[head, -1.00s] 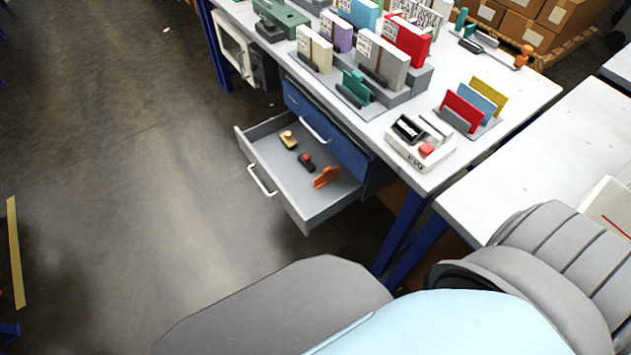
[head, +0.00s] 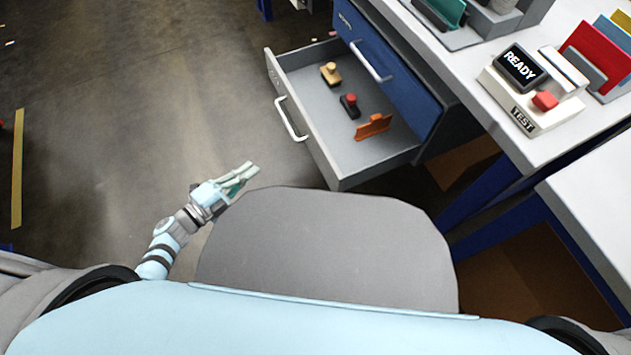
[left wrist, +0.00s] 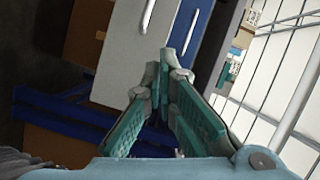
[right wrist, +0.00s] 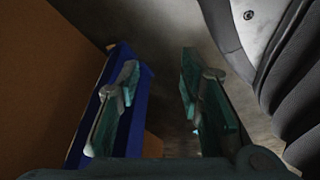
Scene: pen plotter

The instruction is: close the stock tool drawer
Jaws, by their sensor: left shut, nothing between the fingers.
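The grey drawer (head: 318,143) stands pulled out from under the workbench, below a shut blue drawer (head: 372,72). Its white bar handle (head: 290,119) is on the front panel. Inside lie a tan-handled tool (head: 331,73), a black tool with a red knob (head: 350,105) and an orange piece (head: 373,127). My left gripper (head: 252,172) is shut and empty, in front of the drawer and apart from its handle. In the left wrist view its fingertips (left wrist: 163,65) meet, with the drawer fronts beyond. My right gripper (right wrist: 159,75) is open and empty in the right wrist view, and hidden in the head view.
A tester box (head: 527,90) with a READY display and red button stands on the workbench (head: 477,85). Blue table legs (head: 474,195) are right of the drawer. The floor (head: 150,90) left of the drawer is clear.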

